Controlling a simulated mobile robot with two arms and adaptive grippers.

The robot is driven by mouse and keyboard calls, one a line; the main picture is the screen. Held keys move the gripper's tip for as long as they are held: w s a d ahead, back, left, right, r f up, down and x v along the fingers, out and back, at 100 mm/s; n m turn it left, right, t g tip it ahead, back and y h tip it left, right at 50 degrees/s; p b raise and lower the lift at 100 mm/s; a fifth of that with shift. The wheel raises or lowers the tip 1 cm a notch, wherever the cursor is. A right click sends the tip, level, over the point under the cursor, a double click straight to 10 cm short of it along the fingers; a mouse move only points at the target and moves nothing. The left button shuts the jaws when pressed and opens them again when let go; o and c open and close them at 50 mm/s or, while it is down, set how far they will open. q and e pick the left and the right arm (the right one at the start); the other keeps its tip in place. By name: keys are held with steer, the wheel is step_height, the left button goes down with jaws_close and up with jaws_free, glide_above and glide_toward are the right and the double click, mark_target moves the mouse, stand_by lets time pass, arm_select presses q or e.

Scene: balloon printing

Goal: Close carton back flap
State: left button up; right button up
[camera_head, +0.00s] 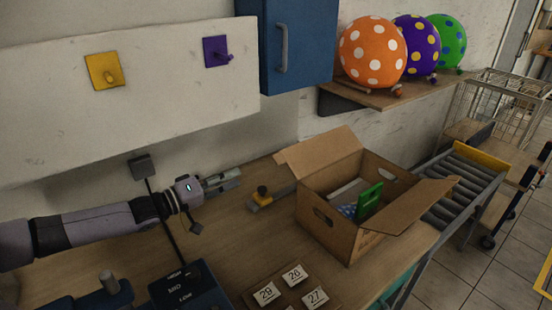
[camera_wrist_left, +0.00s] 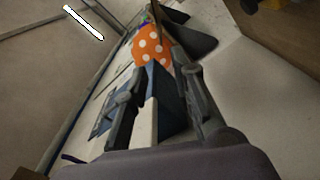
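The brown cardboard carton (camera_head: 340,237) stands open on the wooden table. Its back flap (camera_head: 320,152) sticks up and leans outward at the rear left. Another flap (camera_head: 412,205) spreads out at the front right. A green item (camera_head: 369,200) and a blue patterned item lie inside. My left gripper (camera_head: 238,178) is to the left of the carton, apart from it, pointing right above the table. In the left wrist view its two fingers (camera_wrist_left: 160,78) are apart with nothing between them. The carton cannot be made out there. My right gripper is not in view.
Numbered tiles (camera_head: 293,273) are at the front. A roller conveyor (camera_head: 455,190) is to the right. A blue cabinet (camera_head: 285,45) and a balloon shelf (camera_head: 370,97) are above and behind.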

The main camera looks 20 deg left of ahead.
arm_select(q)
steer(key=p, duration=0.1)
glide_toward(276, 158)
steer(key=p+x, duration=0.2)
steer(key=x, duration=0.7)
steer(key=shift+f, duration=0.1)
steer(key=shift+w+d+f, duration=0.1)
steer(key=shift+w+d, duration=0.2)
steer(key=shift+w, duration=0.3)
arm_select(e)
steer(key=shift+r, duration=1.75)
arm_select(q)
jaws_close()
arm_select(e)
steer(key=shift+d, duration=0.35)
